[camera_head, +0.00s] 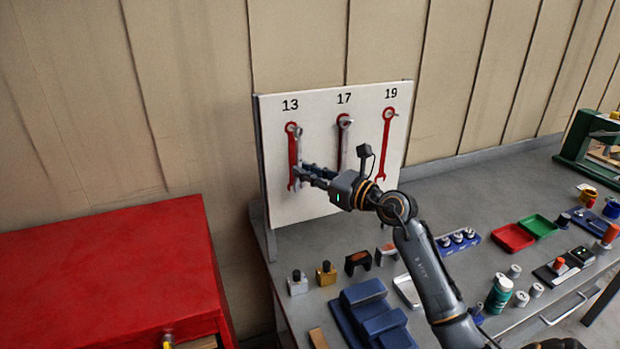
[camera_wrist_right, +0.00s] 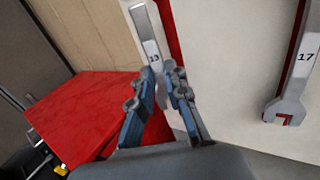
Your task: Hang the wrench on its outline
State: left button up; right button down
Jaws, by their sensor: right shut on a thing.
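A silver wrench marked 13 (camera_wrist_right: 152,45) is between the fingers of my right gripper (camera_wrist_right: 161,82). In the head view this wrench (camera_head: 297,143) stands roughly upright in front of the red outline under 13 (camera_head: 291,152), slightly to its right. Red shows beside it in both views. My right gripper (camera_head: 303,174) is shut on its lower part. Whether the wrench's top ring is on the peg or only in front of it, I cannot tell. The white board (camera_head: 318,180) carries the outlines. My left gripper is not in view.
Another wrench (camera_head: 343,138) hangs at 17, also marked 17 in the wrist view (camera_wrist_right: 304,60). The 19 outline (camera_head: 386,140) is bare red. A red cabinet (camera_head: 110,275) stands left. Blue blocks (camera_head: 370,315), trays (camera_head: 511,237) and small parts crowd the grey bench (camera_head: 450,190).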

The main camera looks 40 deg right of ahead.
jog(key=shift+w+d+f+b, duration=0.15)
jog(key=shift+w+f+b, duration=0.05)
jog(key=shift+w, duration=0.5)
jog(key=shift+w+d+f+b, duration=0.1)
jog(key=shift+w+f+b, duration=0.05)
jog(key=shift+w, duration=0.5)
jog(key=shift+w+r, duration=0.15)
jog(key=shift+w+d, duration=0.1)
jog(key=c, duration=1.3)
grip_release()
jog(key=shift+o, duration=0.2)
jog(key=shift+s, duration=0.3)
jog(key=v, duration=1.1)
jog(key=shift+s, duration=0.3)
